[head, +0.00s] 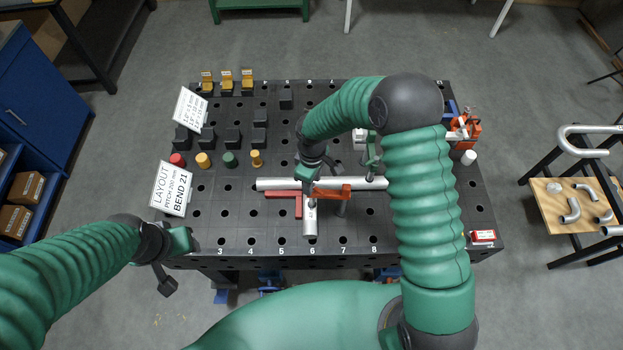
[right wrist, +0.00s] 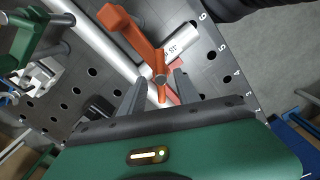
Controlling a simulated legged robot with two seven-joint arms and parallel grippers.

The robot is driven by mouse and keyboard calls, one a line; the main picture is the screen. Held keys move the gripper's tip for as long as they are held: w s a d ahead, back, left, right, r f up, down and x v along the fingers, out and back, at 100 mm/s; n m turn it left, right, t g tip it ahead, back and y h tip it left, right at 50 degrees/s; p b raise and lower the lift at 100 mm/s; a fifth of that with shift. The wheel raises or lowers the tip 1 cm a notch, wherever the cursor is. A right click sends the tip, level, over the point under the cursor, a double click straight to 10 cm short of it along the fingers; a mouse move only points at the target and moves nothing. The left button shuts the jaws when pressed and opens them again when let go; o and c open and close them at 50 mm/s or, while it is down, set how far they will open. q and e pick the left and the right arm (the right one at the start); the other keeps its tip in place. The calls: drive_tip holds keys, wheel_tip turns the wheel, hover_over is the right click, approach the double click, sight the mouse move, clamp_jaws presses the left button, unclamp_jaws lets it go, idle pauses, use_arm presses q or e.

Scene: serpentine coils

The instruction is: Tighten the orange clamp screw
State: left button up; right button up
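The orange clamp (head: 333,192) sits on the dark table, its arm reaching over the end of a short silver pipe (head: 310,228). In the right wrist view the orange clamp (right wrist: 132,38) ends in a grey round screw tip (right wrist: 160,79) with an orange part below it. My right gripper (head: 309,180) is above this end; in the right wrist view its fingers (right wrist: 160,88) are apart, on either side of the screw. Whether they touch it I cannot tell. My left gripper (head: 168,278) hangs at the table's front left corner, away from the clamp; its finger opening is unclear.
A long silver pipe (head: 275,184) lies across behind the clamp, with a red square (head: 284,194) beside the short pipe. Black blocks and coloured knobs stand at the left with a layout sign (head: 171,189). A green clamp (head: 373,153) stands behind.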

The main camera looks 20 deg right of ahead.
wheel_tip(320, 180, up, 17)
drive_tip(key=b, duration=0.3)
drive_tip(key=shift+b, duration=0.4)
drive_tip(key=shift+f, duration=0.15)
